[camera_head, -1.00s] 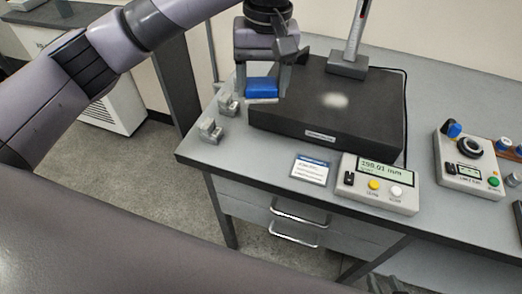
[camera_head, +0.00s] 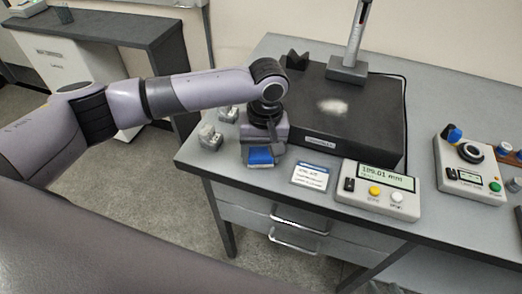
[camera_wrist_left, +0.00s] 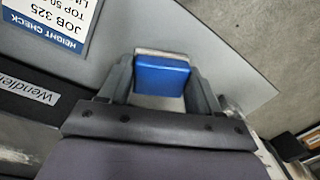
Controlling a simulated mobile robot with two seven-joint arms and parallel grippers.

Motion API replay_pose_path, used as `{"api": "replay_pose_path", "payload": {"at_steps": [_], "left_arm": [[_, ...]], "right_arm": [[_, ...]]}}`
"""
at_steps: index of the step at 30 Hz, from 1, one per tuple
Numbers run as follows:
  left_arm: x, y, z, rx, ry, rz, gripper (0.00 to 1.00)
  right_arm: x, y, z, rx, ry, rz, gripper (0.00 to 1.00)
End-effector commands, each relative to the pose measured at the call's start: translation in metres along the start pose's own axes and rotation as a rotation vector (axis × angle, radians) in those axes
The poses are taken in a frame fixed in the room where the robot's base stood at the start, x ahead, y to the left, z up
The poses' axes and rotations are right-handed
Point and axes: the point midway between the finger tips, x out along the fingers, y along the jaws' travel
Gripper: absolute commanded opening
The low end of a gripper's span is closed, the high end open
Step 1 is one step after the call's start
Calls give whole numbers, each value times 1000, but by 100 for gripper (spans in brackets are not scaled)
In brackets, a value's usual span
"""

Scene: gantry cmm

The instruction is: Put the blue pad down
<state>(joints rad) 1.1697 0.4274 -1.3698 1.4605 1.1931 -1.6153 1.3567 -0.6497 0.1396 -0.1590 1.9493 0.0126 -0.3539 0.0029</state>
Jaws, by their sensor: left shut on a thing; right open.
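The blue pad (camera_head: 261,156), with a pale layer along one side, is between the fingers of my left gripper (camera_head: 261,161). In the left wrist view the pad (camera_wrist_left: 162,76) sits between both fingers, which are shut on it. In the head view they are over the grey table's (camera_head: 232,178) front left part, in front of the black block (camera_head: 365,115) and left of the job card (camera_head: 311,176). I cannot tell whether the pad touches the tabletop. My right gripper is not in view.
Small grey blocks (camera_head: 210,138) stand left of my left gripper. A display box (camera_head: 377,187) and control box (camera_head: 468,165) stand to the right. The table's front edge is close.

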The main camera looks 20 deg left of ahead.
Motion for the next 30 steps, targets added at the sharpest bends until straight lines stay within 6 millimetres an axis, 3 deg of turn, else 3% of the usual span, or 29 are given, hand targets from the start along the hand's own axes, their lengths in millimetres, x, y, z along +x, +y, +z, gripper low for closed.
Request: {"api": "replay_pose_path", "payload": {"at_steps": [10, 11, 12, 13, 23, 30], "left_arm": [[2, 0, 0, 0, -2, 0, 39], [3, 0, 0, 1, -2, 0, 70], [3, 0, 0, 1, -1, 0, 83], [3, 0, 0, 1, -1, 0, 89], [1, 0, 0, 0, 1, 1, 89], [-36, 1, 0, 1, 2, 4, 89]], "right_arm": [[-1, 0, -2, 0, 0, 0, 43], [-1, 0, -2, 0, 1, 0, 43], [-1, 0, -1, 0, 1, 0, 43], [-1, 0, -1, 0, 1, 0, 43], [0, 0, 0, 0, 1, 0, 43], [0, 0, 0, 0, 0, 0, 43]]}}
